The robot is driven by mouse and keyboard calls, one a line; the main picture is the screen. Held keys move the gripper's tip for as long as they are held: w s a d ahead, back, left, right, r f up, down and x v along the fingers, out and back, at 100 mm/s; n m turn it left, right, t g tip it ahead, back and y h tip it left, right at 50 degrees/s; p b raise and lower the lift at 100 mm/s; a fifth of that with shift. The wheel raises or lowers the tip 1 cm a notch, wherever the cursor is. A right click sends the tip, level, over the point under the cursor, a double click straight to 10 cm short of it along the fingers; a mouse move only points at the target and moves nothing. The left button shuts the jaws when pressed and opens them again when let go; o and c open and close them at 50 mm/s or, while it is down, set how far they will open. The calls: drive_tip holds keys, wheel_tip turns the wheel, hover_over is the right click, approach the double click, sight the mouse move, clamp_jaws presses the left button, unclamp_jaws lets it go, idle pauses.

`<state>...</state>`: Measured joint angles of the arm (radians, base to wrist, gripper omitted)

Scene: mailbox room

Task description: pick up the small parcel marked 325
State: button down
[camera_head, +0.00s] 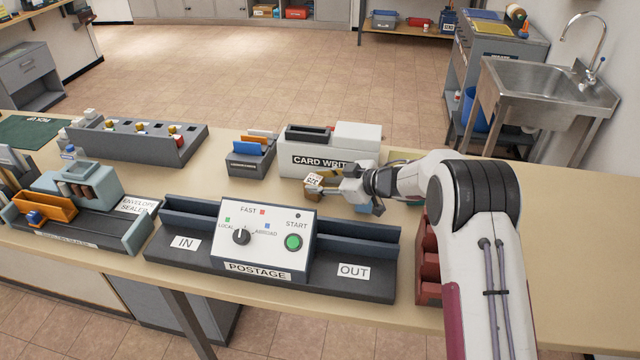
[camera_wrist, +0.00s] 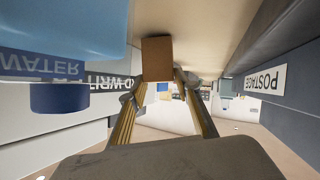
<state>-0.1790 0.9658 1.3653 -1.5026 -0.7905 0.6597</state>
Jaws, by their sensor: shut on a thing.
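My gripper (camera_head: 322,187) is shut on this parcel, reaching in from the right. In the wrist view the parcel (camera_wrist: 157,58) shows as a plain brown block between my fingertips (camera_wrist: 158,76); its label is hidden there. The parcel appears close to the table top, but I cannot tell whether it touches it.
The card writer (camera_head: 310,164) stands just behind, the postage machine (camera_head: 265,240) in front. A blue-lidded thing marked WATER (camera_wrist: 60,98) is close beside my gripper in the wrist view. A dark red rack (camera_head: 428,262) stands beside my arm. The table's right side (camera_head: 570,230) is clear.

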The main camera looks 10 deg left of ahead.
wheel_tip(320, 180, up, 9)
drive_tip(key=shift+r, duration=0.2)
idle(0.3)
